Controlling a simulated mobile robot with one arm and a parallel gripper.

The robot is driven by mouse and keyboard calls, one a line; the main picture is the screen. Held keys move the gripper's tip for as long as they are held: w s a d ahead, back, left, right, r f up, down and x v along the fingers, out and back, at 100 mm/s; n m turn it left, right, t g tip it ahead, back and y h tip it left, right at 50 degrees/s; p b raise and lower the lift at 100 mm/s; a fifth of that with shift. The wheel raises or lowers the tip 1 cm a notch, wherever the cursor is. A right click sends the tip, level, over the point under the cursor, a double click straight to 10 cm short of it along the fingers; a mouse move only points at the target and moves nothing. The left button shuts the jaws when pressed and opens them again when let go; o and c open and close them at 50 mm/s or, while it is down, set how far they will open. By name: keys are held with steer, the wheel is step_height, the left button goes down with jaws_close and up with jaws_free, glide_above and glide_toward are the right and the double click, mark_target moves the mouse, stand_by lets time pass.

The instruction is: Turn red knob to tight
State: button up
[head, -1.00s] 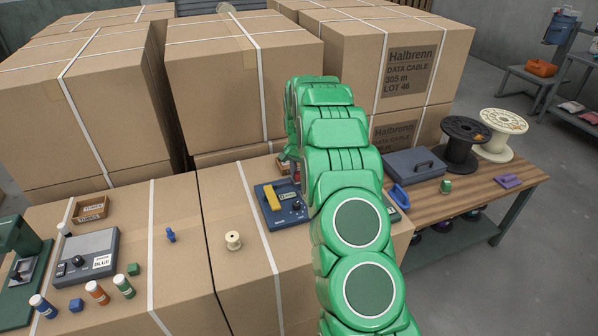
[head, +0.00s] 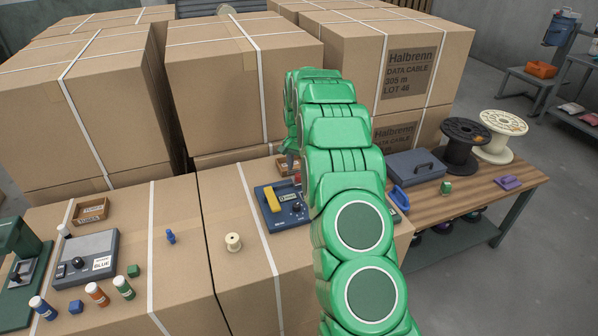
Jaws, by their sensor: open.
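My green arm rises through the middle of the head view and hides much of what lies behind it. The blue-grey device (head: 270,215) lies on a carton, with a yellow bar (head: 272,198), a small label and a dark knob (head: 297,207). I cannot see any contact.
Tall strapped cartons (head: 215,85) stand behind. A cream spool (head: 233,242) and a blue peg (head: 170,237) stand left of the device. A grey control box (head: 88,262) is farther left. At right, a wooden bench (head: 440,205) holds a toolbox (head: 415,166) and large spools.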

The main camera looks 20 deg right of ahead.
mark_target(299, 175)
step_height(299, 175, up, 4)
steer(key=shift+r, duration=0.25)
steer(key=shift+s, duration=0.1)
